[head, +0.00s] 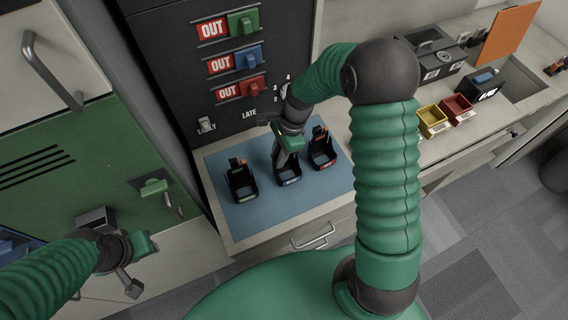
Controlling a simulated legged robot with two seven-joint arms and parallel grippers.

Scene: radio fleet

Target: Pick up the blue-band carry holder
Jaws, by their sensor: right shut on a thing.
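Three black carry holders stand on the blue mat (265,212). My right gripper (287,153) reaches down from above and is shut on the back part of the middle holder. I cannot tell whether that holder is clear of the mat. My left gripper (132,287) is low at the left, far from the holders; its jaws are too unclear to read.
A dark panel with green, blue and red switches (250,56) marked OUT rises behind the mat. A green cabinet door (80,150) is at the left. Yellow (432,121) and red (456,109) bins stand on the right counter. The mat's front strip is clear.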

